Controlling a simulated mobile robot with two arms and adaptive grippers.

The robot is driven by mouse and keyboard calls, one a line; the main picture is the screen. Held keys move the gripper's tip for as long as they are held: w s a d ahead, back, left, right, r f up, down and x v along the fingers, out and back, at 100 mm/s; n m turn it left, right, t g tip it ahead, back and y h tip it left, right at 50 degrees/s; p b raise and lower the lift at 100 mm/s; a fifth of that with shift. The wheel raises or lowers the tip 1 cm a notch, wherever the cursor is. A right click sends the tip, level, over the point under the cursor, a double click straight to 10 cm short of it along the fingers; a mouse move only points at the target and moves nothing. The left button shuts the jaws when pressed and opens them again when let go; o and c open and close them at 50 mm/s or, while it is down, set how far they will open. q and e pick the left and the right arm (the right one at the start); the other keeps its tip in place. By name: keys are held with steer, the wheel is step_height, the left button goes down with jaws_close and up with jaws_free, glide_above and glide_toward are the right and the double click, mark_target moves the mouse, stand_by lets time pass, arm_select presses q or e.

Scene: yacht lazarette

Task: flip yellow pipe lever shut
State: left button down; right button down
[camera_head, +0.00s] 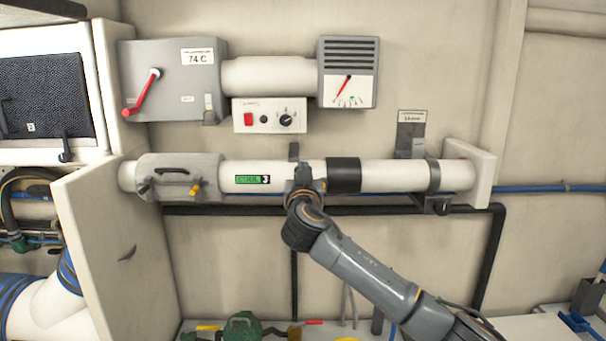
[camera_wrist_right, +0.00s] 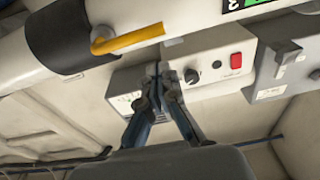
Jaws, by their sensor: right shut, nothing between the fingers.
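The yellow lever (camera_wrist_right: 128,38) shows in the right wrist view, at the upper left. It is attached at the black collar (camera_wrist_right: 62,36) on the white pipe and lies roughly along the pipe. In the head view I see the black collar (camera_head: 343,175) but not this lever; my right gripper (camera_head: 304,170) covers the pipe just left of the collar. In the wrist view the right gripper (camera_wrist_right: 160,76) is shut and empty, its fingertips close to the lever in the picture but apart from it. My left gripper is not in view.
A control box (camera_head: 268,116) with a red switch and knob is just above the pipe. A grey cylinder (camera_head: 178,176) with small handles is at the pipe's left end, a bracket (camera_head: 411,134) at its right. A white panel (camera_head: 115,245) stands at left. The lower wall is mostly clear.

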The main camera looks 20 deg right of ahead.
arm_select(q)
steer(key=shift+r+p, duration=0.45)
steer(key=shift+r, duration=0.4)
arm_select(e)
steer(key=f, duration=0.3)
steer(key=shift+s+a+f, duration=0.1)
steer(key=shift+s, duration=0.3)
